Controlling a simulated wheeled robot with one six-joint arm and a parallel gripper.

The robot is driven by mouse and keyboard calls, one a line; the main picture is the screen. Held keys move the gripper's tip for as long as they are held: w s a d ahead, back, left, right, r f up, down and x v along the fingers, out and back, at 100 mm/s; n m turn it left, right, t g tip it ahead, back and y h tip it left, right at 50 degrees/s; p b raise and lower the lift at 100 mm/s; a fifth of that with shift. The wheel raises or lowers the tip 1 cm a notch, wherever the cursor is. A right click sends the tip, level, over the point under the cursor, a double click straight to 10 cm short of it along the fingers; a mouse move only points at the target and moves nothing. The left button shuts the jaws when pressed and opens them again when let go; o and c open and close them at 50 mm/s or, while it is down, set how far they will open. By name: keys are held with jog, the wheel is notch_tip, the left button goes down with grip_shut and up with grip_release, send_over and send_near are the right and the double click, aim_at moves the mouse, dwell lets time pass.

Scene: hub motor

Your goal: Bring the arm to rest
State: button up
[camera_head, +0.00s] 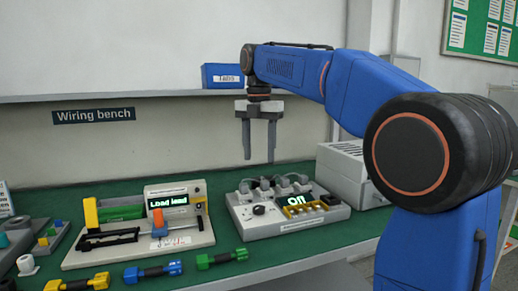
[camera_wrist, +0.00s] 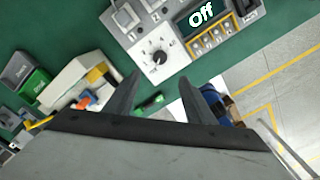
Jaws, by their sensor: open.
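My blue arm (camera_head: 353,88) reaches in from the right. My gripper (camera_head: 259,159) points down above the back of the green bench (camera_head: 115,183), its two grey fingers apart with nothing between them. In the wrist view my gripper (camera_wrist: 159,78) also shows parted fingers, over the bench near its front edge. The grey control box (camera_head: 287,206), with a knob and a lit display, stands below my gripper and is apart from it. Its display (camera_wrist: 201,14) reads "Off" in the wrist view.
A "Load lead" device (camera_head: 175,200) stands left of the control box. Yellow, blue and green handled tools (camera_head: 222,258) lie along the front. A shelf edge (camera_head: 120,97) with a blue "Tabs" bin (camera_head: 221,76) is close behind my gripper. A light-grey box (camera_head: 345,170) stands at right.

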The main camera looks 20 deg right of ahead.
jog(key=shift+r, duration=0.5)
jog(key=s+d+f+m+t, duration=0.2)
jog(key=s+d+f+m, duration=0.1)
jog(key=s+f+m, duration=1)
jog(key=s+d+f+m+t, duration=0.2)
jog(key=s+d+f+m, duration=0.1)
jog(key=s+f+m, duration=1.1)
jog(key=s+f, duration=0.2)
jog(key=s, duration=0.2)
jog(key=shift+s+d+f+m+t, duration=0.25)
jog(key=shift+f+m+t, duration=0.05)
jog(key=shift+f+t, duration=0.1)
